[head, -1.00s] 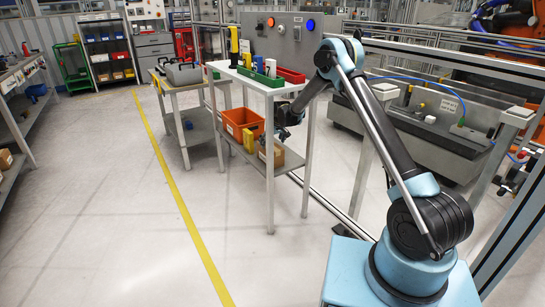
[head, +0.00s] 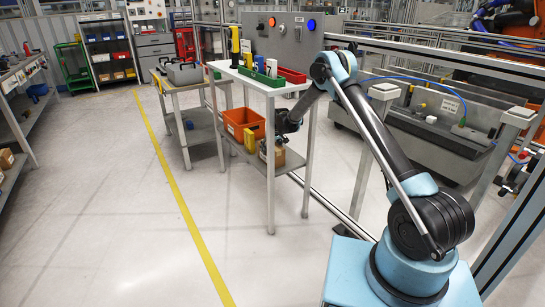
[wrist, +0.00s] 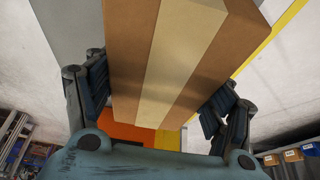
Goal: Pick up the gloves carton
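The gloves carton, a brown cardboard box with a pale tape stripe (wrist: 165,50), fills the upper middle of the wrist view. In the head view a brown carton (head: 279,157) stands on the lower shelf of the white-topped stand, partly hidden by a yellow item and my gripper. My gripper (wrist: 155,95) has its fingers spread wide, one on each side of the carton. Any contact between the pads and the carton is unclear. In the head view my gripper (head: 284,138) is low at the shelf, just above and behind the carton, partly hidden.
An orange bin (head: 240,122) and a yellow item (head: 250,141) stand left of the carton. The stand's white top (head: 255,79) with green and red trays is overhead. Its front leg (head: 270,180) is close by. The floor in front is clear.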

